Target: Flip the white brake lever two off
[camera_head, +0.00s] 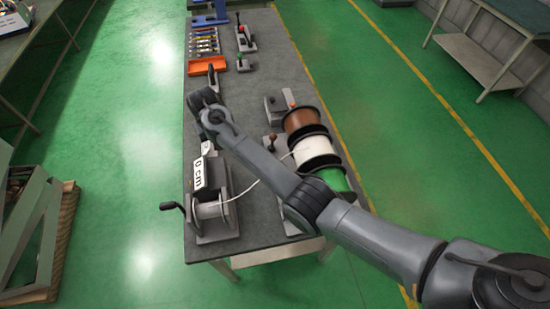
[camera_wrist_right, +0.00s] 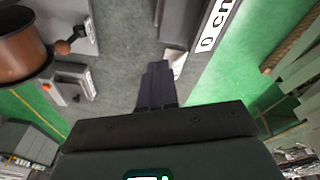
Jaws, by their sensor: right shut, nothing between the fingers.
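The white spool (camera_head: 315,153) sits between the brown and green spools on the table. My right gripper (camera_wrist_right: 157,72) is shut and empty, above the tabletop beside the "0 cm" counter (camera_head: 203,172). In the head view its fingers cannot be made out. My left gripper is out of view.
A winder with a crank (camera_head: 209,212) stands at the near left. An orange tray (camera_head: 206,66) and more levers lie at the back. A white strand runs from the white spool to the winder.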

